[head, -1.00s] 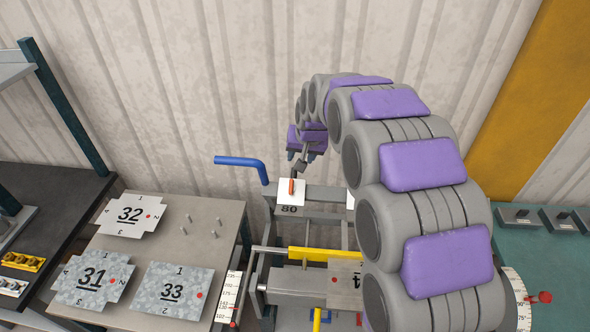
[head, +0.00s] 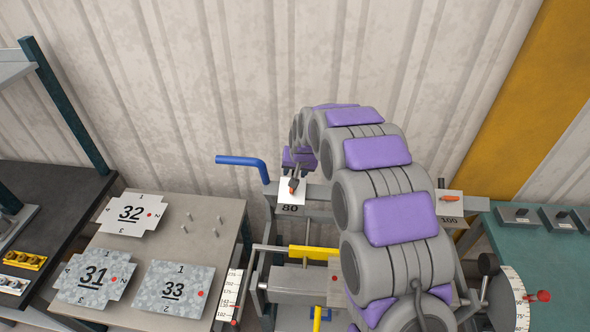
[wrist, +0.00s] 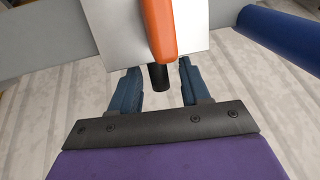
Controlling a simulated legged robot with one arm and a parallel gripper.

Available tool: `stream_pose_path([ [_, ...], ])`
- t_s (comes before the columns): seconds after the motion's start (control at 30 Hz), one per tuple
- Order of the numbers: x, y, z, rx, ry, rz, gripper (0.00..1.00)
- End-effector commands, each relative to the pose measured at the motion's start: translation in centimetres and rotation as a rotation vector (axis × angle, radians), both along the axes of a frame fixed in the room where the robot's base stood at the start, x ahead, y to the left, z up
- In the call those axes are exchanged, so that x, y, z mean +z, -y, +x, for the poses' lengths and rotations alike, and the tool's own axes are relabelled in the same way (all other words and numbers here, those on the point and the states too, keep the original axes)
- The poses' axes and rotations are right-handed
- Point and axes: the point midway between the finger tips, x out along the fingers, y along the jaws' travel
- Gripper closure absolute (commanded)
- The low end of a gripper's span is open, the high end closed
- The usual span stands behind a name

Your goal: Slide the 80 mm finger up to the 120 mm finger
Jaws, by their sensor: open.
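The 80 mm finger (head: 289,194) is a pale plate marked 80 on the grey beam (head: 318,194), left of my arm. In the wrist view its plate (wrist: 110,35) carries an orange lever (wrist: 155,28) with a black stub at its near end. My gripper (head: 293,184) is at this finger. In the wrist view the open jaws (wrist: 158,78) stand on either side of the black stub, with gaps on both sides. No finger marked 120 is readable; my arm covers the beam's middle.
A finger marked 100 (head: 449,202) with an orange lever sits farther right on the beam. A blue bent handle (head: 240,162) is close left of the 80 finger, also in the wrist view (wrist: 285,42). A table (head: 213,217) with numbered plates stands left.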

Motion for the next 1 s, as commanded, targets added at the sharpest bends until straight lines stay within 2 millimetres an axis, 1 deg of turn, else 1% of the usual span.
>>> stream_pose_path([
  [0.03, 0.01, -0.01, 0.0, 0.0, 0.0, 0.0, 0.54],
  [0.07, 0.01, -0.01, 0.0, 0.0, 0.0, 0.0, 0.56],
  [0.5, 0.03, -0.05, 0.01, 0.0, 0.001, 0.0, 0.99],
  [0.53, 0.05, -0.04, 0.01, 0.0, 0.001, 0.0, 1.0],
  [0.9, 0.07, -0.07, 0.0, 0.0, 0.001, 0.0, 1.0],
  [1.0, 0.06, 0.53, 0.02, -0.002, 0.002, 0.001, 1.0],
])
